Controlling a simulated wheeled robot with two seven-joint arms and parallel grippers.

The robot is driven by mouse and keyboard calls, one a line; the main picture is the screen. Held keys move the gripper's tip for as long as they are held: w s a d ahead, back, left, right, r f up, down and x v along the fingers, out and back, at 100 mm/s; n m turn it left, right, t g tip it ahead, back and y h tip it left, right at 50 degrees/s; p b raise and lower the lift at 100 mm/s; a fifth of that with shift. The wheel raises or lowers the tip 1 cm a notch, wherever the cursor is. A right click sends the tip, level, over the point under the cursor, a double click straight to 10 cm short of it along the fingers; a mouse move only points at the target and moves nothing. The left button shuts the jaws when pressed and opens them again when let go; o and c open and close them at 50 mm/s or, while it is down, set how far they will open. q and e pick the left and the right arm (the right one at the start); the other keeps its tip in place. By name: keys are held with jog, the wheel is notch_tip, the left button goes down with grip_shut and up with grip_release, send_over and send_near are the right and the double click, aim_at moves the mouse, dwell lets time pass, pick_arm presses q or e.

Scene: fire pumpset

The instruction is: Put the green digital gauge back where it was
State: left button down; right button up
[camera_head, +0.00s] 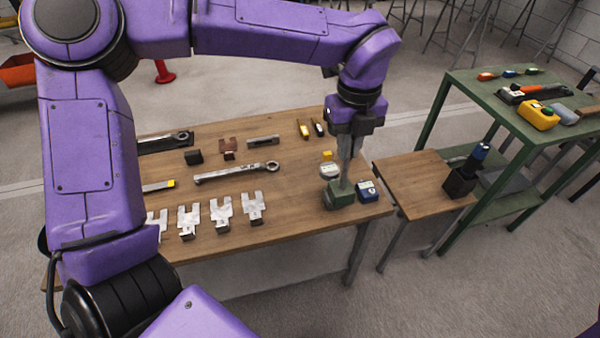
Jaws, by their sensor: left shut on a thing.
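The green digital gauge (340,198) is a small dark green block at the right end of the wooden table (290,227). My left gripper (345,180) points straight down from above and is shut on it. The fingers cover part of its top. I cannot tell whether the gauge rests on the table or is held just above it. My right gripper is not in view.
Wrenches (237,173), several silver forked plates (222,212) and small blocks lie on the table's left and middle. A lower wooden side table (412,180) with a black holder (460,181) stands to the right. A green bench (480,92) with tools is beyond it.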

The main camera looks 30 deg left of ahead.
pick_arm(q)
jog(key=s+a+f, duration=0.2)
jog(key=a+f, duration=0.8)
jog(key=f, duration=0.1)
jog(key=shift+p, duration=0.45)
jog(key=shift+f, duration=0.15)
jog(key=shift+f, duration=0.15)
jog(key=c, duration=1.2)
grip_release()
jog(key=shift+o, duration=0.2)
notch_tip(320, 180, up, 12)
jog(key=shift+r+p, duration=0.2)
jog(key=shift+p, duration=0.1)
